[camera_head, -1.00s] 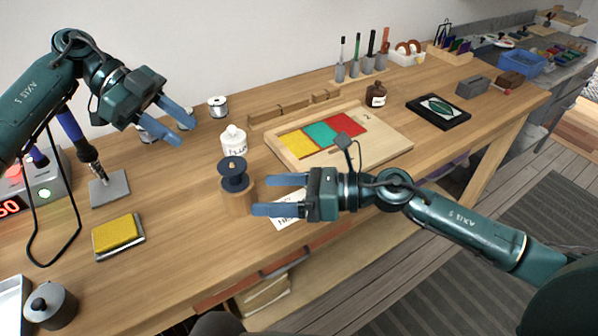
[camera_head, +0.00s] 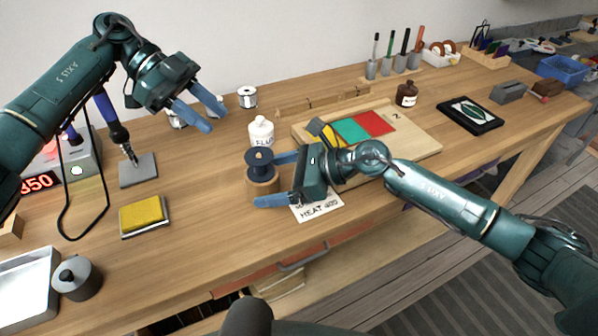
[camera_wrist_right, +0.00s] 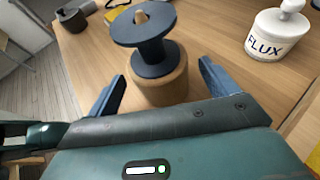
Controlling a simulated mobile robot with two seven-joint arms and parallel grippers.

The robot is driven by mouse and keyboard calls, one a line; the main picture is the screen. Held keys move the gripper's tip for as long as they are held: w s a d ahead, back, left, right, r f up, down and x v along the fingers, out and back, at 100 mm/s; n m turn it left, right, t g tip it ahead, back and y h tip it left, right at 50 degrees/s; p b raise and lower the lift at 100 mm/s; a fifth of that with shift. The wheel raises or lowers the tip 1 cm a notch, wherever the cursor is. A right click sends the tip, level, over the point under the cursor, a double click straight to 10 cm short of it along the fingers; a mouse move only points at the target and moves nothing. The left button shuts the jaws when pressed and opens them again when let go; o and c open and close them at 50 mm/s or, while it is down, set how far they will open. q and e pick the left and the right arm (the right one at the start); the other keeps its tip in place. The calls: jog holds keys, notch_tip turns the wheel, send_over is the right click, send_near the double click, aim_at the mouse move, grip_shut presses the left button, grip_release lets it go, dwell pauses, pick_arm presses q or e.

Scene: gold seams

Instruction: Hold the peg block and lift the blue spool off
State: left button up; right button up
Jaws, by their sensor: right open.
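The blue spool (camera_head: 259,161) sits on the round wooden peg block (camera_head: 262,187), with the peg tip showing through its top. In the right wrist view the spool (camera_wrist_right: 145,30) stands upright on the block (camera_wrist_right: 160,84). My right gripper (camera_head: 275,178) is open, with one finger on the far side of the block and one on the near side. In the wrist view the right gripper (camera_wrist_right: 158,90) has its fingers on either side of the block, apart from it. My left gripper (camera_head: 202,110) is open and empty, raised above the back of the bench, left of the spool.
A white flux bottle (camera_head: 261,133) stands just behind the spool. A printed paper (camera_head: 316,205) lies under my right gripper. A yellow sponge (camera_head: 143,214) and grey pad (camera_head: 138,171) lie to the left. Bare bench lies in front of the block.

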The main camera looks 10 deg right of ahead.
jog(key=shift+x, duration=1.45)
